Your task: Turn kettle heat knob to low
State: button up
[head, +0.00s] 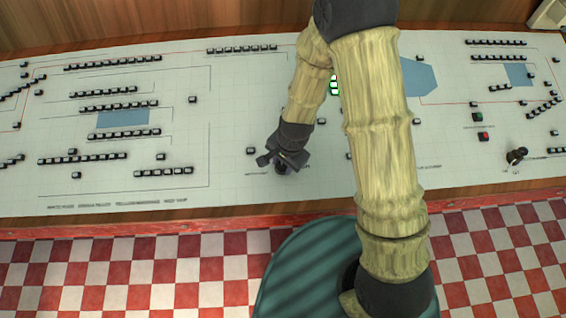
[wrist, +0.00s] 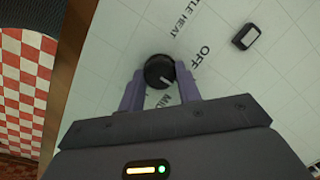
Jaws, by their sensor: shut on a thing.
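The kettle heat knob (wrist: 159,70) is round and black with a white pointer mark. In the wrist view it sits between the two fingers of my gripper (wrist: 160,84), which is shut on it. The mark points to the lower right in that view, between the printed "OFF" and "MID". No "LOW" label is visible; the right finger covers the panel there. In the head view my gripper (head: 279,163) is at the front part of the white panel, and the knob is mostly hidden beneath it.
The white control panel (head: 225,190) carries rows of small black switches. A black switch (wrist: 245,36) stands near the knob. To the right are a green button (head: 477,117), a red button (head: 483,136) and another black control (head: 516,156). My arm hides the panel's middle.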

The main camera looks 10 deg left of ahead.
dwell(0.4)
jog(key=o, duration=1)
jog(key=shift+c, duration=0.2)
notch_tip(320, 180, up, 17)
jog(key=d+p, duration=0.1)
jog(key=d, duration=0.1)
jog(key=shift+s+d, duration=0.2)
jog(key=shift+d, duration=0.1)
jog(key=shift+r, duration=0.1)
jog(key=s+d+r+n+t+h, duration=0.1)
jog(key=d+r+n, duration=0.1)
jog(key=d, duration=0.7)
jog(key=s+d+r+n+t, duration=0.1)
jog(key=d+n, duration=0.3)
jog(key=d, duration=0.6)
jog(key=shift+d+r+h, duration=0.25)
jog(key=shift+r+h, duration=0.1)
jog(key=shift+h, duration=0.05)
